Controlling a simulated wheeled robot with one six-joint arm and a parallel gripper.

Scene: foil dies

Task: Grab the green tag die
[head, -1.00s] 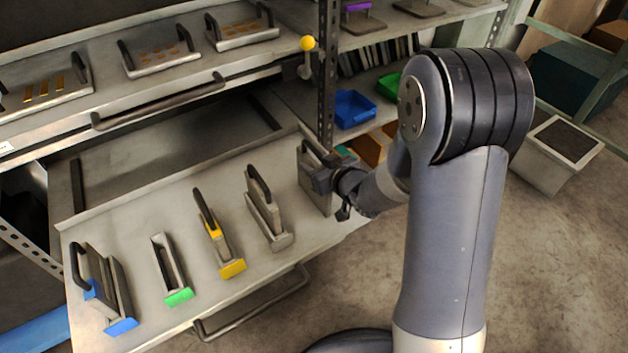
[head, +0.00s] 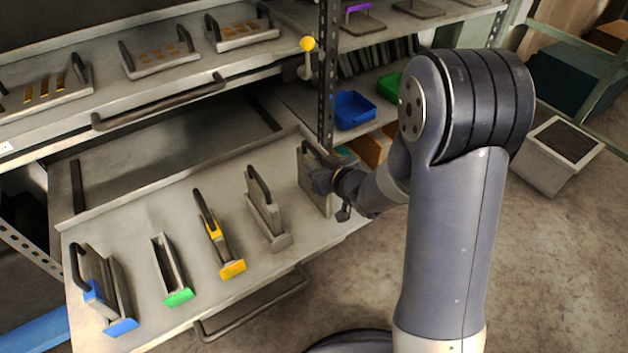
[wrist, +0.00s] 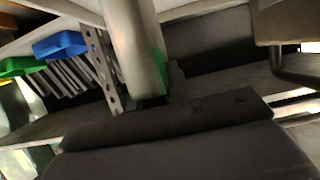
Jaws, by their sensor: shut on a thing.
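My gripper (head: 320,176) is at the right end of the pulled-out drawer in the head view, shut on a grey die (head: 309,186) that stands on edge. In the wrist view, a pale grey part (wrist: 132,45) rises close in front of the gripper, with a green patch (wrist: 160,72) on its right side, which fits the green tag die. My gripper hides part of the die in the head view. I cannot tell whether its lower edge touches the drawer. A holder with a green tag (head: 179,298) stands in the drawer with an empty slot.
A blue-tagged die (head: 103,296), a yellow-tagged die (head: 222,240) and a plain grey die (head: 266,215) stand in the drawer (head: 135,225). A shelf post (head: 328,80) and a blue bin (head: 354,109) are just behind my gripper. Open floor lies to the right.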

